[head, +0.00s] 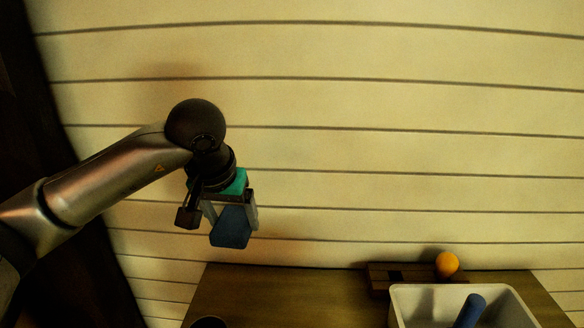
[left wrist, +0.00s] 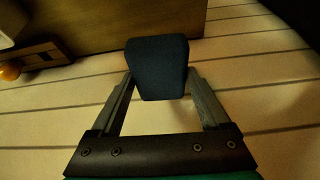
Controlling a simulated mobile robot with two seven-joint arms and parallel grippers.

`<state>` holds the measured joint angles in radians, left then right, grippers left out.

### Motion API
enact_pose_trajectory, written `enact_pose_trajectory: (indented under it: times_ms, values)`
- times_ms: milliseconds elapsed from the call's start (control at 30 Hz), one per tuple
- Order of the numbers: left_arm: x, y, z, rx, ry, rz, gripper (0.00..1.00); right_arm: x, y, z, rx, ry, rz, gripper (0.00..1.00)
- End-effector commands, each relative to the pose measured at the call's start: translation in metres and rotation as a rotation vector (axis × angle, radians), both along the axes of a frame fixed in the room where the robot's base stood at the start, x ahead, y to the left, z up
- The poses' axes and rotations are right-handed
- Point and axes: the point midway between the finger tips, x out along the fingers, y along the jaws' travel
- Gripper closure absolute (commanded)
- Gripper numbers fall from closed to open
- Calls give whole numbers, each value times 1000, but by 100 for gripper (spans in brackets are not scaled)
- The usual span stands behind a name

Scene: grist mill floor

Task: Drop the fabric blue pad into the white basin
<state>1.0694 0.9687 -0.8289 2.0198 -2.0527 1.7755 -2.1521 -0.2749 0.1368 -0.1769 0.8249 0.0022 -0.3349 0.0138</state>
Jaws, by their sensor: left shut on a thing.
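The blue fabric pad (head: 231,230) hangs from my left gripper (head: 234,218), which is shut on it, high to the left of the table in the head view. In the left wrist view the dark blue pad (left wrist: 158,68) sits between the two fingertips (left wrist: 160,82). The white basin (head: 405,303) stands on the table at the lower right of the head view, well to the right of and below the pad. A blue cylindrical thing (head: 469,310) leans inside the basin. My right gripper is not in view.
A wooden table (head: 290,290) runs along the slatted wall. A dark round thing (head: 209,322) is at the table's lower left. The table's middle is clear.

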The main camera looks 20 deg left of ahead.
Motion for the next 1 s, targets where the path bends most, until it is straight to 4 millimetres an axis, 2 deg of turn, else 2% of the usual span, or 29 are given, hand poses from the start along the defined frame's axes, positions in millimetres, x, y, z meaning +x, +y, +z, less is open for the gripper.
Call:
enact_pose_trajectory:
  times_ms: [33,100,200,300,767,1000]
  values:
    - [-6,-21,1,1,-2,-43,74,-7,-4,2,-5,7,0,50]
    - [-14,-43,-2,1,-2,-86,74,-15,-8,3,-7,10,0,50]
    - [-27,-69,-6,-2,-3,-138,74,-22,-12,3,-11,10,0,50]
    - [-35,-85,-9,-5,-3,-170,74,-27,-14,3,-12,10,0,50]
    - [-38,-89,-12,-6,-2,-177,74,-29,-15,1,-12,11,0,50]
    - [-35,-91,-11,-6,-3,-181,74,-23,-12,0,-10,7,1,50]
